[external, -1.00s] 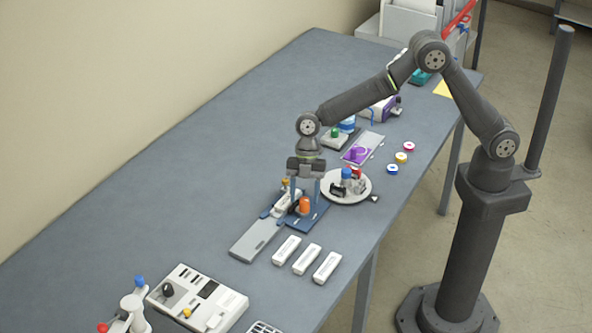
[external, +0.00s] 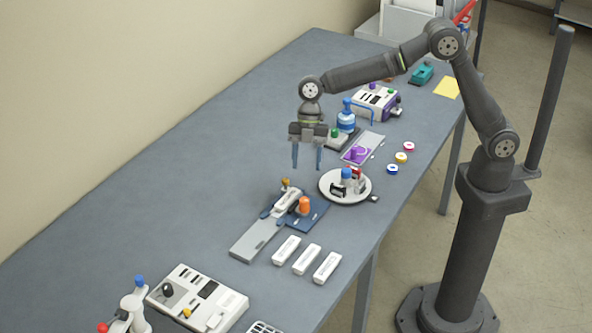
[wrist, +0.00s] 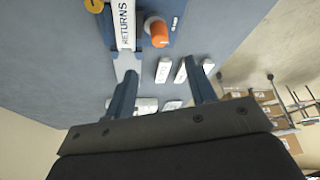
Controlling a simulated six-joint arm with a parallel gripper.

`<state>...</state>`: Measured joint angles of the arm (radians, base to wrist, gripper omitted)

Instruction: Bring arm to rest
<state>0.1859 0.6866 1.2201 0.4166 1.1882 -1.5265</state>
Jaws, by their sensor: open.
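My gripper (external: 307,158) is open and empty. It hangs in the air above the table (external: 190,190), fingers pointing down. In the external view it shows above and behind a blue fixture with an orange knob (external: 304,205) and a white block on a grey rail (external: 258,240). In the wrist view the two blue fingers (wrist: 163,92) are spread apart. The white block there reads "RETURNS" (wrist: 125,22), beside the orange knob (wrist: 157,32). Nothing is between the fingers.
A round white plate (external: 328,190) holds small parts. Several white blocks (external: 306,258) lie in front. A white control box (external: 200,297) stands front left. A blue-topped stamp (external: 346,118) and purple-knobbed plate (external: 367,146) are farther back. The table's left side is clear.

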